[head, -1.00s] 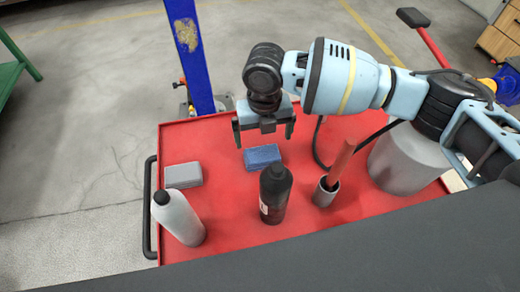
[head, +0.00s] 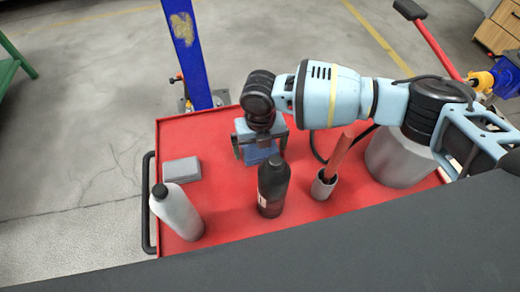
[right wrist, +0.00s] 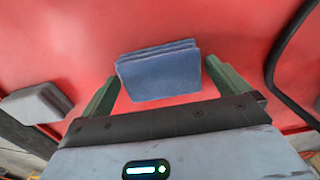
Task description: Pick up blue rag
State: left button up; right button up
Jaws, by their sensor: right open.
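The blue rag (head: 261,155) is a folded block on the red cart top, partly hidden behind my right gripper in the head view. It shows fully in the right wrist view (right wrist: 160,74), between the fingers and a little beyond them. My right gripper (head: 262,154) is open and comes down over the rag, with a finger on either side of it. Its two fingers also show in the right wrist view (right wrist: 162,88). My left gripper is not in view.
A grey folded block (head: 182,169) lies left of the rag on the red cart (head: 228,215). In front stand a grey bottle (head: 177,212) and a black bottle (head: 272,188). To the right are a small cup with a red handle (head: 324,185) and a large grey container (head: 398,158).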

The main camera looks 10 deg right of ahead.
jog(key=shift+f, duration=0.3)
jog(key=shift+c, duration=0.4)
jog(key=c, duration=0.7)
jog(key=shift+r, duration=0.1)
notch_tip(320, 180, up, 10)
jog(key=shift+f, duration=0.1)
